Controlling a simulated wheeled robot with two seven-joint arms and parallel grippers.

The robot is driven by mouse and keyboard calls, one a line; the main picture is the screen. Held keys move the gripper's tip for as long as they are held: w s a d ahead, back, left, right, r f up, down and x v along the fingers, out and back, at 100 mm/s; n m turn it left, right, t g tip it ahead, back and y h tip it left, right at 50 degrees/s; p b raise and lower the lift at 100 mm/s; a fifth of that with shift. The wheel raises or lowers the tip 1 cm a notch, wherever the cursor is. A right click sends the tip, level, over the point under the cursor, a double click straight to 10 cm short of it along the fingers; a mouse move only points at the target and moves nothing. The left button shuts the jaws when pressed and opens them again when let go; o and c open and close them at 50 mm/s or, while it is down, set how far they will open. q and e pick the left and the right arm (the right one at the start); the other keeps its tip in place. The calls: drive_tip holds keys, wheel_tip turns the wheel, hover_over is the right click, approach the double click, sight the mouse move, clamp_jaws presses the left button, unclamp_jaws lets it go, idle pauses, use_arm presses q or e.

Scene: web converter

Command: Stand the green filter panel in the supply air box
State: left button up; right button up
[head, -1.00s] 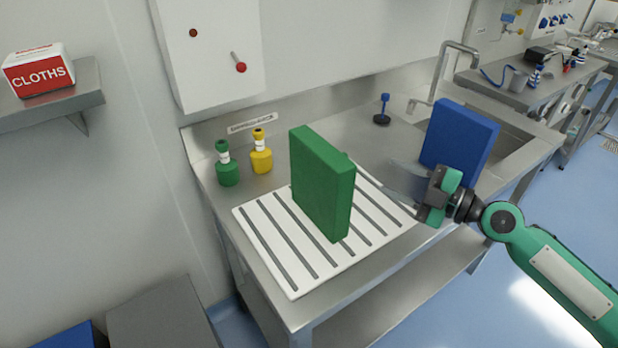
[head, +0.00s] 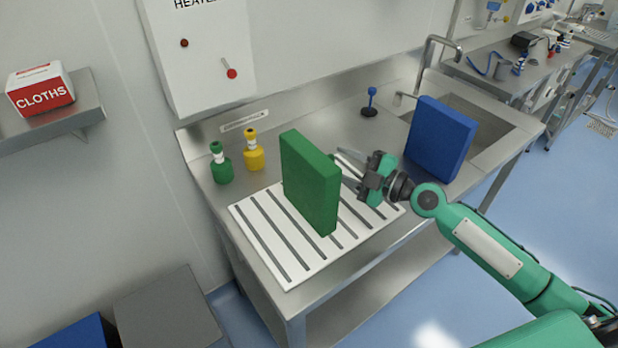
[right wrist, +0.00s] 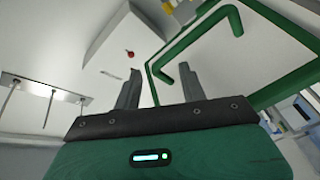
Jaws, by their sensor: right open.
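The green filter panel (head: 310,185) stands upright on a white slotted rack (head: 262,240) on the steel bench. My right gripper (head: 344,168) is open, with its fingers pointing at the panel's right side. In the head view the fingers are close to the panel, but I cannot tell whether they touch it. I cannot make out a supply air box. My left gripper is not in view.
A blue panel (head: 441,140) stands upright right of my gripper, near the sink (head: 497,133). Green (head: 221,168) and yellow (head: 253,155) bottles stand behind the rack. A white wall box (head: 200,60) hangs above. A cloths box (head: 40,90) sits on the left shelf.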

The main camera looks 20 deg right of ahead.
sight(332, 158)
drive_tip(key=shift+w+a+r+p, duration=0.45)
drive_tip(key=shift+w+a+p, duration=0.15)
drive_tip(key=shift+a+p, duration=0.2)
drive_tip(key=shift+w+a+p, duration=0.3)
drive_tip(key=shift+w+p, duration=0.05)
drive_tip(key=shift+w, duration=0.05)
drive_tip(key=shift+w+a+f, duration=0.3)
drive_tip(key=shift+w, duration=0.1)
clamp_jaws()
